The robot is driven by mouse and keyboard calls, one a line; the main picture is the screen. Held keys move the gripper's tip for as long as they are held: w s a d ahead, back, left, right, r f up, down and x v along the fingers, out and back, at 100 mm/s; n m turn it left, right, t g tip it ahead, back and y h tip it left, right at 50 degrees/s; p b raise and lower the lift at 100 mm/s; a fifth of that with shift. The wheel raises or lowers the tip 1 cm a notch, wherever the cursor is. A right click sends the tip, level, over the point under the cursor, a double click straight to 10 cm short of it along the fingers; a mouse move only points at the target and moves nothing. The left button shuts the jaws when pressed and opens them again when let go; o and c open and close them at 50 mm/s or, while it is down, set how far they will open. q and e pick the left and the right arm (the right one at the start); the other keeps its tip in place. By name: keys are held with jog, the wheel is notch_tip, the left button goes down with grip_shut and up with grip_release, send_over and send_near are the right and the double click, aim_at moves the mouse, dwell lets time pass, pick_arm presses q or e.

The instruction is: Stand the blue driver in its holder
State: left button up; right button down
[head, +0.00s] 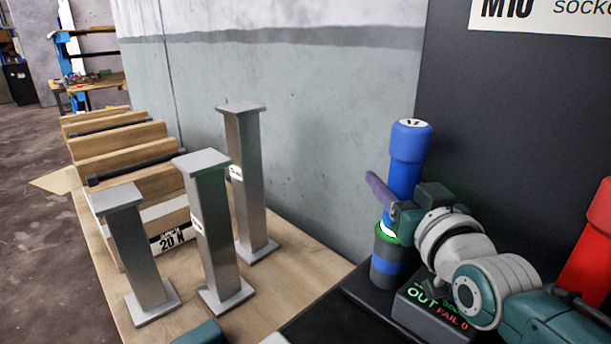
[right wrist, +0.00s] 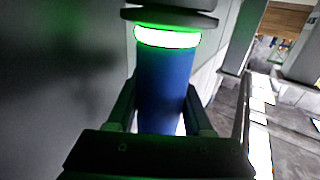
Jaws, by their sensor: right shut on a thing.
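The blue driver (head: 408,160) stands roughly upright at the right in the head view, its rounded cap on top. My right gripper (head: 393,204) is shut around its body from the side. In the right wrist view the blue driver (right wrist: 163,80) runs between the two fingers (right wrist: 165,118). A green-white lit ring (head: 387,233) is below the grip, with dark grey and blue bands under it. I cannot tell whether these bands belong to the driver or its holder, or how deep the driver sits. My left gripper is not in view.
A small dark display box (head: 435,310) reading "OUT" and "FAIL 0" is beside the driver's foot. A red object (head: 590,250) is at the right edge. Several grey metal posts (head: 243,180) and a wooden rack (head: 120,150) stand on the wooden table (head: 300,275). A dark panel (head: 510,110) rises behind.

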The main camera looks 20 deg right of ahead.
dwell(0.3)
jog(key=c, duration=0.5)
grip_release()
jog(key=shift+w, duration=0.1)
jog(key=shift+o, duration=1.4)
jog(key=shift+f, duration=0.15)
